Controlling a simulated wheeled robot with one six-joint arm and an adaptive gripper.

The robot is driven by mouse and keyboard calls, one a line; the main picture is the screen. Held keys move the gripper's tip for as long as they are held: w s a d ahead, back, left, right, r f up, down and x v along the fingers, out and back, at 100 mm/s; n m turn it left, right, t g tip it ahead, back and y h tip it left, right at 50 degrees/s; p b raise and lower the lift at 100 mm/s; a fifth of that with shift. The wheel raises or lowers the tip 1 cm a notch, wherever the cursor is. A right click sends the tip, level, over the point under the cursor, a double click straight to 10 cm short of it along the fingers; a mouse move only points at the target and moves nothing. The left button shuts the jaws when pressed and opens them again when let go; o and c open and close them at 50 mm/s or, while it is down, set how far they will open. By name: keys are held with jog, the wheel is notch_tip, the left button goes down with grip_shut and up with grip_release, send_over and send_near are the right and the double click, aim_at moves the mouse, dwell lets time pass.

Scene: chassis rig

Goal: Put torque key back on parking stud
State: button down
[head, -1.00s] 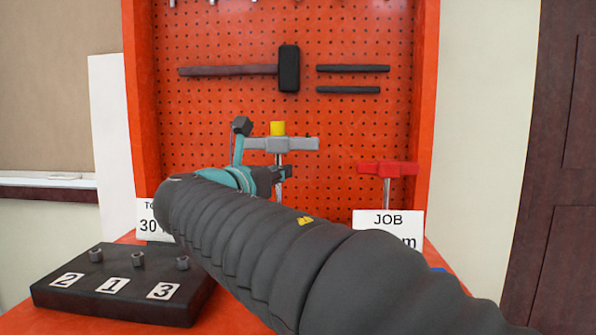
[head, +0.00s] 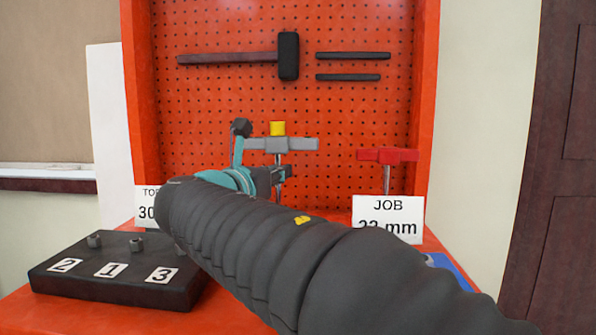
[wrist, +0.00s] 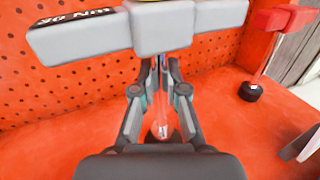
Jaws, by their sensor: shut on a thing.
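The torque key is a grey T-handle (head: 300,144) with a yellow cap and a bright shaft; its handle, printed with Nm, fills the top of the wrist view (wrist: 162,27). My gripper (head: 284,174) is shut on the shaft below the handle, and its fingers flank the shaft in the wrist view (wrist: 160,75). The key stands about upright in the head view. Its lower end is hidden by my arm in the head view and unclear between the fingers in the wrist view. I cannot make out the parking stud.
A red T-handle key (head: 388,155) stands at right, with a black socket (wrist: 250,92) at its foot. A JOB card (head: 388,216) is in front of it. A dark block (head: 120,288) numbered 2, 1, 3 lies at left. An orange pegboard (head: 220,100) with a hammer stands behind.

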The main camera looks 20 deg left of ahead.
jog(key=shift+f, duration=0.1)
dwell(0.3)
jog(key=c, duration=1.1)
grip_release()
jog(key=shift+c, duration=0.2)
jog(key=shift+f, duration=0.1)
